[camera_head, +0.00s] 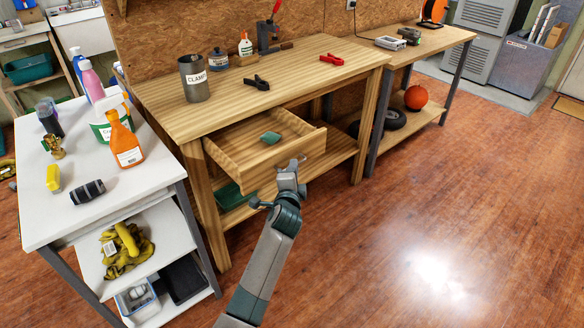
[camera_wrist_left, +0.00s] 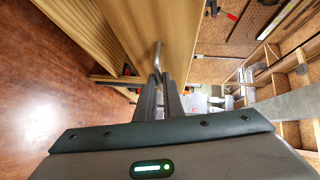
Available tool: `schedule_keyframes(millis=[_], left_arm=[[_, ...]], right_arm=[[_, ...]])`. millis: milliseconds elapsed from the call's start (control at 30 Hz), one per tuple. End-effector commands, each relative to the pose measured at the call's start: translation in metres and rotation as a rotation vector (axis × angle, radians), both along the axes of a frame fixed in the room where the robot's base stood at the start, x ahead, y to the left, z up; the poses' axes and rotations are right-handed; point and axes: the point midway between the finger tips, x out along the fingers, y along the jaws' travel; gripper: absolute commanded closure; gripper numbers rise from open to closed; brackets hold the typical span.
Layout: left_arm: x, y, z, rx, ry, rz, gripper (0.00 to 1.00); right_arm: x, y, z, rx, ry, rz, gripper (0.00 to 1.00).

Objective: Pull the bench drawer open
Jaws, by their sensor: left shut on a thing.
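The wooden bench (camera_head: 300,72) stands against the chipboard wall. Its drawer (camera_head: 303,155) is pulled out well past the bench front, and a small green item (camera_head: 271,137) lies inside it. My left gripper (camera_head: 291,170) is at the drawer front, shut on the metal drawer handle (camera_head: 302,158). In the left wrist view the two fingers (camera_wrist_left: 164,80) close around the handle bar (camera_wrist_left: 157,55), with the drawer front (camera_wrist_left: 140,32) just beyond. My right gripper is not in view.
A white cart (camera_head: 106,195) with bottles stands close on the left. The bench top holds a clamp tin (camera_head: 194,78), a black clamp (camera_head: 257,82) and a red clamp (camera_head: 331,59). The wooden floor (camera_head: 420,210) to the right is clear.

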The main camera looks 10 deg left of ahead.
Motion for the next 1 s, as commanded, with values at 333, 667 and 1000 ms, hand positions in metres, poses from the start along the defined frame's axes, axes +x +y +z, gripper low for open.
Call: schedule_keyframes(millis=[333, 667, 1000], left_arm=[[0.000, 0.000, -0.001, 0.000, 0.001, 0.000, 0.74], [-0.006, 0.000, 0.000, 0.001, 0.001, 0.000, 0.74], [-0.047, -0.005, 0.006, 0.000, 0.001, 0.000, 0.74]], right_arm=[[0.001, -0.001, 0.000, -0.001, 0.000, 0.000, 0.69], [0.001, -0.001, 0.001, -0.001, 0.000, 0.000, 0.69], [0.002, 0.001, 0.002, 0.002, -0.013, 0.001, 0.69]])
